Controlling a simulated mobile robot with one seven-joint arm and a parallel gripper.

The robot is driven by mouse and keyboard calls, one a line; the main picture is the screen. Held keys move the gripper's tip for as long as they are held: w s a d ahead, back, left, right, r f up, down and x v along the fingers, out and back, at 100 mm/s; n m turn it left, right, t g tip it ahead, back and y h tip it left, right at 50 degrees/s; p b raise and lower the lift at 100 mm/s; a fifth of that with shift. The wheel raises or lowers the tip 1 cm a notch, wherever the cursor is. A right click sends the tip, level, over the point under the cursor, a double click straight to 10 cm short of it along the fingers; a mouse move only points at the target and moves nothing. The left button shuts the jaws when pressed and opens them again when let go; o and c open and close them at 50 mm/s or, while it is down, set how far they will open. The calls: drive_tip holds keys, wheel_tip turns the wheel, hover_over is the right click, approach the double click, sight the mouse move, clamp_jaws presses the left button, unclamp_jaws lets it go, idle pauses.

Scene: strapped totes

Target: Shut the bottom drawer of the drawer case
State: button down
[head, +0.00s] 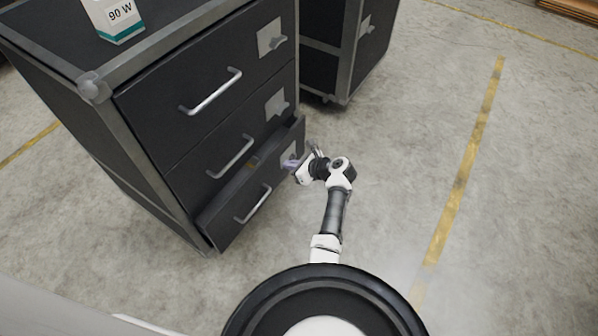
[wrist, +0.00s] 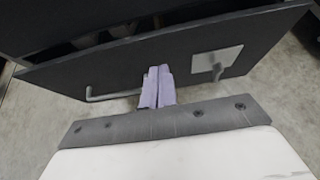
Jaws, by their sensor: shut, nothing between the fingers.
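The black drawer case (head: 128,113) stands at the left in the head view, with three drawers, each with a silver bar handle. The bottom drawer (head: 228,222) stands partly out from the case, and a gap shows above its front. In the wrist view the bottom drawer front (wrist: 180,62) crosses the picture, with its handle (wrist: 103,95) at left and a latch plate (wrist: 217,60) at right. My gripper (head: 290,163) is shut and empty at the right part of this front, its purple fingers (wrist: 157,86) between handle and latch. I cannot tell whether they touch it.
A white and teal box (head: 113,20) marked 90 W stands on top of the case. A second black case (head: 345,45) stands behind it. The concrete floor to the right is clear, with a yellow line (head: 462,180).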

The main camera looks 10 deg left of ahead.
sight(267, 155)
drive_tip(key=b+x, duration=0.2)
drive_tip(key=x, duration=0.1)
drive_tip(key=r+b+x, duration=0.1)
drive_tip(key=shift+w+a+f+b, duration=0.15)
drive_tip(key=shift+a+f+b, duration=0.15)
drive_tip(key=shift+a, duration=0.25)
drive_tip(key=shift+w+a+r+b, duration=0.15)
drive_tip(key=shift+a+b, duration=0.05)
drive_tip(key=shift+a, duration=0.15)
drive_tip(key=shift+w+a+r+b, duration=0.1)
drive_tip(key=shift+w+a+b, duration=0.05)
drive_tip(key=shift+a, duration=0.2)
drive_tip(key=shift+a, duration=0.15)
drive_tip(key=shift+w+a+p, duration=0.2)
drive_tip(key=shift+a+p, duration=0.15)
drive_tip(key=shift+a, duration=0.15)
drive_tip(key=shift+w+a+p, duration=0.2)
drive_tip(key=shift+a+p, duration=0.1)
drive_tip(key=shift+a, duration=0.25)
